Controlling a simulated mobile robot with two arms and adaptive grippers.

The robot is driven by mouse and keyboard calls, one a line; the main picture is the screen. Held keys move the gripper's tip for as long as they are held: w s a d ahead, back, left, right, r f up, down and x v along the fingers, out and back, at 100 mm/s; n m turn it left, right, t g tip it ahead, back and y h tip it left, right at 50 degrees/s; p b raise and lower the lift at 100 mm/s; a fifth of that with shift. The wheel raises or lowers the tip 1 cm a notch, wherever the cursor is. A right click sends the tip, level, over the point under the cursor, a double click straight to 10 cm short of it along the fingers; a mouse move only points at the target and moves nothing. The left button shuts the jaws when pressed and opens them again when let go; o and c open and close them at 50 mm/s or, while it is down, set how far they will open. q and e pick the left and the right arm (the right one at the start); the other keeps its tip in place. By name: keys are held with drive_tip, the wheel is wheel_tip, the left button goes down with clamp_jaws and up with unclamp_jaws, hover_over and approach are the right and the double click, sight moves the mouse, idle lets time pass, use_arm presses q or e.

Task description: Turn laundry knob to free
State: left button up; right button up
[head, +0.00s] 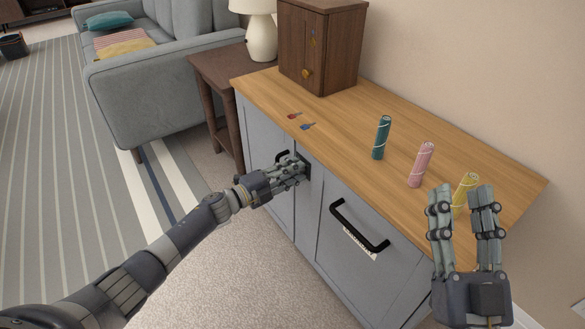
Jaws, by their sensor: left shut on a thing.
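A grey cabinet (326,224) with a wooden top stands in front of me. My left gripper (298,168) is at the cabinet's front, shut on a dark fitting near the upper edge of a door. The fingers hide most of this fitting, so I cannot tell its shape or which way it is turned. No knob marked laundry can be made out. To its right, a wide front panel has a black bar handle (346,221) with a small white label (360,248), too small to read. My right gripper (463,200) is open and empty, raised over the cabinet's right end.
On the wooden top (340,130) are a red key (293,115), a blue key (308,126), teal (381,138), pink (420,165) and yellow (467,184) rolls, and a small brown cabinet (322,45). A side table (215,75) and grey sofa (150,90) stand left.

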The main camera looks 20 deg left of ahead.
use_arm(q)
drive_tip(key=shift+n, duration=0.4)
use_arm(e)
drive_tip(key=shift+w+f+g, duration=0.3)
drive_tip(key=shift+f+g, duration=0.05)
drive_tip(key=shift+f, duration=0.25)
drive_tip(key=shift+w+f+g, duration=0.3)
drive_tip(key=shift+f+g, duration=0.05)
drive_tip(key=shift+f, duration=0.2)
use_arm(q)
drive_tip(key=o, duration=1.1)
drive_tip(key=shift+s+a, duration=0.1)
drive_tip(key=v, duration=1.1)
drive_tip(key=shift+s+a, duration=0.3)
drive_tip(key=shift+s+f, duration=0.1)
use_arm(e)
drive_tip(key=shift+s, duration=0.1)
